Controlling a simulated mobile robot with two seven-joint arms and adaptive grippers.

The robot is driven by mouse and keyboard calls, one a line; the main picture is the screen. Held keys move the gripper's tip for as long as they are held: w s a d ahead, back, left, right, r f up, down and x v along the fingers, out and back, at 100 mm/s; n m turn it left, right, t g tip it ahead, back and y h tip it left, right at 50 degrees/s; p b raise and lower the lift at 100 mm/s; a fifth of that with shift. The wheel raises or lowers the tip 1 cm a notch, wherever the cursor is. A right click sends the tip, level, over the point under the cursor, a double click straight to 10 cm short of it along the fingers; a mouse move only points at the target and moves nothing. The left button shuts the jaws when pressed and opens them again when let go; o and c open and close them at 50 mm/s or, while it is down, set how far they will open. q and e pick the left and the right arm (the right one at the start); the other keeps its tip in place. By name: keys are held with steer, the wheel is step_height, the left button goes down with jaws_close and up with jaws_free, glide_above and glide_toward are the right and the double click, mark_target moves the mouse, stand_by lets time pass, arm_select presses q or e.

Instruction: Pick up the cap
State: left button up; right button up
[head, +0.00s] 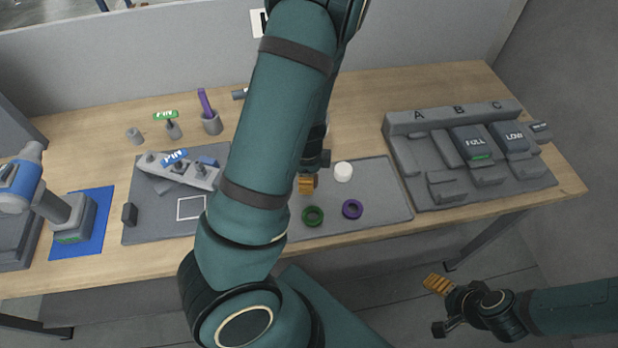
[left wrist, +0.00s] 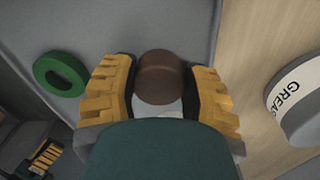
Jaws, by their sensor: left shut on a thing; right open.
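A brown round cap (left wrist: 160,80) sits between the two orange-padded fingers of my left gripper (left wrist: 163,92) in the left wrist view. The gripper is shut on it. In the head view my left arm hides most of the left gripper (head: 307,184), and only an orange finger shows, over the grey mat; I cannot make out the cap there. A pale patch shows below the cap between the fingers. My right gripper (head: 437,305) is open and empty, in front of the table at the lower right.
A grease can (left wrist: 305,105) stands beyond. A charger block (head: 445,128) is right; a drill (head: 62,212) stands left.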

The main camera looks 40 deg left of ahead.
arm_select(q)
step_height(320, 180, up, 10)
steer(key=p, duration=0.4)
steer(key=shift+p, duration=0.3)
steer(key=shift+r+p, duration=0.8)
steer(key=shift+r, duration=0.15)
steer(key=shift+a, duration=0.1)
